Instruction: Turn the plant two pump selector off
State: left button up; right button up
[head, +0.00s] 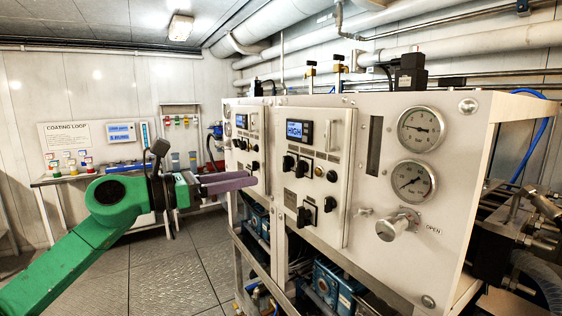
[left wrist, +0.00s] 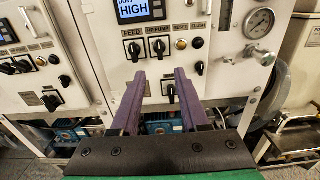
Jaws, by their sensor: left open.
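The near panel (head: 322,140) has a screen reading HIGH (head: 299,132), which also shows in the left wrist view (left wrist: 139,8). Below it are two black selector knobs, labelled FEED (left wrist: 134,50) and HP PUMP (left wrist: 159,48) in the left wrist view. Another black selector (left wrist: 171,93) sits lower, seen between my fingers. I cannot read which plant each panel belongs to. My left gripper (head: 250,180) is open and empty, in front of the panels; its purple fingers (left wrist: 160,78) point at the near panel and appear apart from the knobs. My right gripper is not in view.
A similar panel with its own screen (head: 241,121) and knobs stands farther left. Two round gauges (head: 421,129) and a metal valve knob (head: 397,224) marked OPEN are at right. Blue pumps (head: 332,285) sit below the panels. The floor (head: 165,275) at left is clear.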

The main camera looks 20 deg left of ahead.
pick_arm(q)
jog(key=p, duration=0.5)
send_near(297, 168)
jog(key=w+d+r, duration=0.1)
jog(key=w+d, duration=0.1)
jog(key=x, duration=0.2)
jog(key=p+x, duration=0.1)
jog(key=f+p+x, duration=0.1)
jog(key=x, duration=0.1)
jog(key=shift+w+d, duration=0.15)
jog(key=shift+w, duration=0.15)
jog(key=shift+d, duration=0.1)
jog(key=shift+c, duration=0.6)
jog(key=shift+a, duration=0.3)
jog(key=c, duration=0.5)
grip_shut()
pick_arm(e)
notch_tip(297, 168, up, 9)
